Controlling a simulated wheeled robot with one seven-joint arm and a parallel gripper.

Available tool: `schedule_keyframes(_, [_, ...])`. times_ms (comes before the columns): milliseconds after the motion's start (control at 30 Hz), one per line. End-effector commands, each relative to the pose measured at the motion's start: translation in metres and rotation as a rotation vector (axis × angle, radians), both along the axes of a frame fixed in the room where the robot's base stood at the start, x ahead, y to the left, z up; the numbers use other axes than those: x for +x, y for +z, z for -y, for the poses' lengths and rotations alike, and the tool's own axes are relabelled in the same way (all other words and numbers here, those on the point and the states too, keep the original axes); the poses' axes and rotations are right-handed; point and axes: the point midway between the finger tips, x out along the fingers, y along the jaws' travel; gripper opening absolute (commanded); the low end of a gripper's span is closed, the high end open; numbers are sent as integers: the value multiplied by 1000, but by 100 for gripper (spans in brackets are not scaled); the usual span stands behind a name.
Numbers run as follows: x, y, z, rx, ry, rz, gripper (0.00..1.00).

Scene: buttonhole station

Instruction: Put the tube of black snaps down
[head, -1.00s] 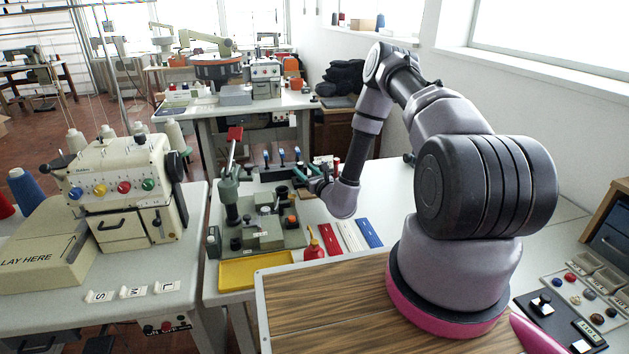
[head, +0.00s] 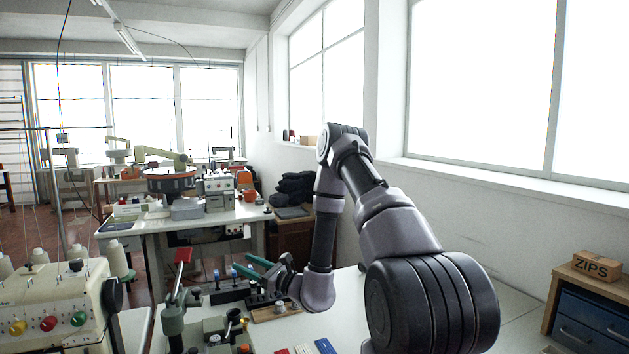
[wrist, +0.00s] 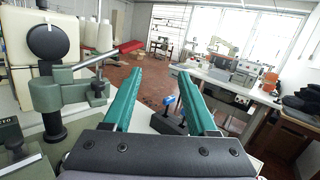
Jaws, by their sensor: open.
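My gripper (head: 249,267) has teal fingers, spread apart, pointing left over the dark rack (head: 229,293) on the white table. In the wrist view the gripper (wrist: 157,82) shows nothing between its fingertips. Below and between the fingers, the wrist view shows part of the dark rack (wrist: 166,122) with blue-topped upright pieces. I cannot pick out which piece is the tube of black snaps; dark upright pieces stand in the rack, partly hidden by my gripper.
A green press with a red lever pad (head: 183,256) stands left of the rack. A sewing machine (head: 50,308) is at the left. A box marked ZIPS (head: 597,265) sits at the right. The table right of my arm looks clear.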

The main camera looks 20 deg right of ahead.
Motion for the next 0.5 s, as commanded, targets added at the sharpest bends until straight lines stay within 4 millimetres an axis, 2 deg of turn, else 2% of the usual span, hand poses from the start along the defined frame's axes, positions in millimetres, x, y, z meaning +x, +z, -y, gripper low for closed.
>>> schedule_keyframes(33, [-6,36,-15,-28,97,54,58])
schedule_keyframes(100, [-22,73,-34,-73,231,107,58])
schedule_keyframes(200, [-51,118,-56,-158,413,177,58])
schedule_keyframes(333, [-97,162,-74,-308,624,254,58])
schedule_keyframes(500, [-159,198,-79,-561,847,338,58])
